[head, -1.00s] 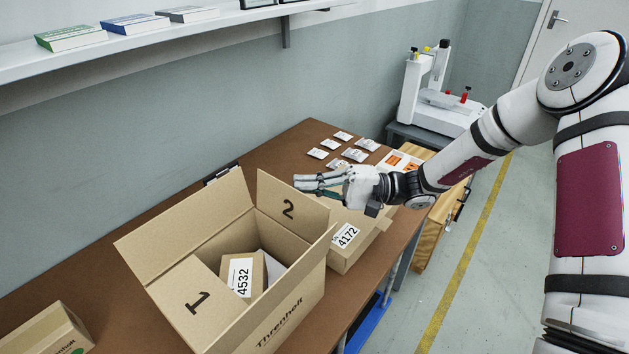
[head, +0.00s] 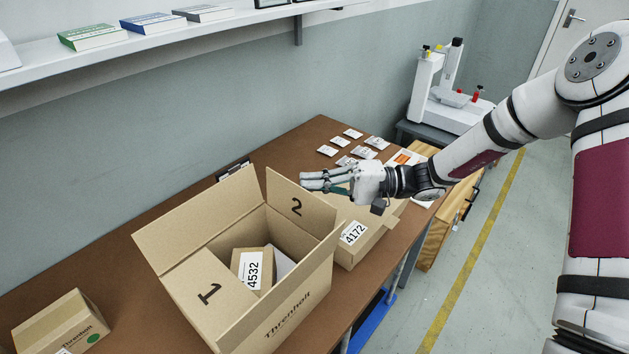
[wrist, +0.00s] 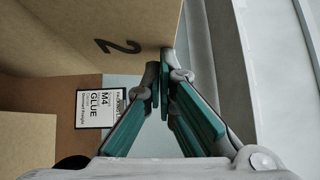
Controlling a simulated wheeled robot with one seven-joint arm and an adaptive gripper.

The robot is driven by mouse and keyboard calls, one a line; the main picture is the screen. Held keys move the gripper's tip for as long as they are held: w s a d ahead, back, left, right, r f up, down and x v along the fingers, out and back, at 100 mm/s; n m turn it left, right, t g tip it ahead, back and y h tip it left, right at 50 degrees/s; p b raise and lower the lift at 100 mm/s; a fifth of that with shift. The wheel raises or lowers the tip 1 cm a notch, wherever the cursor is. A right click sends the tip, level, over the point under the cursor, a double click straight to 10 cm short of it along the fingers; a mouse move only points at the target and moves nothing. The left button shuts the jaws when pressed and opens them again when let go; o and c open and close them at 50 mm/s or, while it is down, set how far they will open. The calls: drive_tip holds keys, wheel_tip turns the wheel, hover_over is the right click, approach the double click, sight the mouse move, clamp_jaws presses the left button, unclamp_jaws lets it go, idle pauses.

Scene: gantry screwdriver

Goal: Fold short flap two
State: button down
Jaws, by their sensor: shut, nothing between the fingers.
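The open cardboard box (head: 262,318) stands on the brown table. Its short flap two (head: 283,192), marked "2", stands up at the far right end of the box. Flap two also shows in the wrist view (wrist: 110,30), close ahead of the fingers. Short flap one (head: 193,283), marked "1", is folded inward at the near left end. My gripper (head: 303,182) is shut and empty, beside the upper edge of flap two on its outer side. In the wrist view my gripper (wrist: 160,82) is near the flap's edge; I cannot tell whether it touches.
A long flap (head: 200,220) stands up along the wall side. A small box labelled 4532 (head: 244,266) lies inside the open box. Another box labelled 4172 (head: 350,250) stands just right of it. A carton (head: 55,322) sits at the near left, and several packets (head: 350,150) lie farther back.

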sight(293, 192)
drive_tip(key=s+a+n+h+p, duration=0.1)
drive_tip(key=p, duration=0.1)
drive_tip(key=s+a+r+n+t+h+p, duration=0.1)
drive_tip(key=s+p, duration=0.1)
drive_tip(key=p, duration=0.1)
drive_tip(key=s+a+n+h+p, duration=0.1)
drive_tip(key=n+h+p, duration=0.1)
drive_tip(key=shift+s+a+r+p, duration=0.15)
drive_tip(key=shift+s+r+p, duration=0.15)
drive_tip(key=shift+r+p, duration=0.1)
drive_tip(key=shift+s+a+f+n+t+h+p, duration=0.55)
drive_tip(key=shift+s+a+n+t+h+p, duration=0.3)
drive_tip(key=shift+p, duration=1.85)
drive_tip(key=shift+s+a+f+n+t+h+p, duration=0.6)
drive_tip(key=shift+s+t+h+p, duration=0.4)
drive_tip(key=shift+p, duration=1.65)
drive_tip(key=shift+w, duration=0.1)
drive_tip(key=shift+r, duration=0.1)
